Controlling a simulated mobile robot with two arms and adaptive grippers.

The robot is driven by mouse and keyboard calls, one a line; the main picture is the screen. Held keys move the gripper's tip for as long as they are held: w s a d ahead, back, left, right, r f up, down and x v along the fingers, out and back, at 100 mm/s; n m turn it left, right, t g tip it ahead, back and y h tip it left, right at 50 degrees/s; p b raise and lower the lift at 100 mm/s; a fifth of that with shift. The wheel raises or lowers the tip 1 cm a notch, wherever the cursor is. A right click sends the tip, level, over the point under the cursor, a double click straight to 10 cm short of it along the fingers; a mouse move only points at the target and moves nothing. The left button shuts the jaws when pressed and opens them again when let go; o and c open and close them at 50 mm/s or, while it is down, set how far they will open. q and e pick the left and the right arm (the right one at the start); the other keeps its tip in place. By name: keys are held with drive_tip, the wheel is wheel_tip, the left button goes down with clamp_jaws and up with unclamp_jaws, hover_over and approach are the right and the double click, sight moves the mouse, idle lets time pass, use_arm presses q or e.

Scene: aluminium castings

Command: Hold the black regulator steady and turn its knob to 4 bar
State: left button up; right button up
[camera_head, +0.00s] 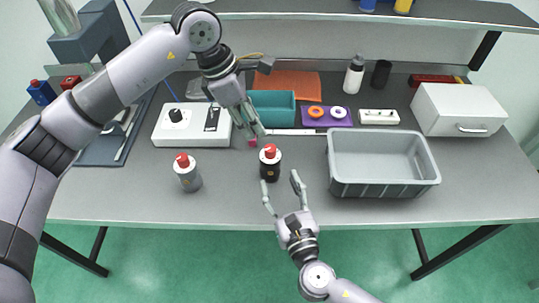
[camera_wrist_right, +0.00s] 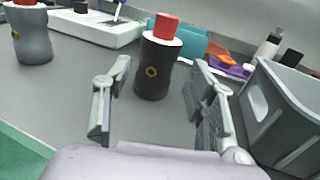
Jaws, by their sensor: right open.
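The black regulator (camera_head: 270,167) stands upright on the grey bench. It has a red knob (camera_head: 269,150) with a white ring under it. It also shows in the right wrist view (camera_wrist_right: 154,68), ahead of and between the fingers, with a round gold-rimmed port on its side. My right gripper (camera_head: 281,190) is open and empty, in front of the regulator. My left gripper (camera_head: 254,136) is just behind and left of the regulator, fingers pointing down; I cannot tell whether it is open. The knob's setting is too small to read.
A grey regulator with a red knob (camera_head: 187,172) stands to the left. A grey bin (camera_head: 432,183) stands to the right. Behind are a white box with a black knob (camera_head: 185,133), a teal bin (camera_head: 272,107) and a purple tray (camera_head: 341,121). The front of the bench is clear.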

sight(267, 151)
drive_tip(key=x, duration=1.1)
drive_tip(key=shift+w+a, duration=0.2)
drive_tip(key=shift+w, duration=0.05)
drive_tip(key=shift+c, duration=0.4)
drive_tip(key=shift+f, duration=0.1)
clamp_jaws()
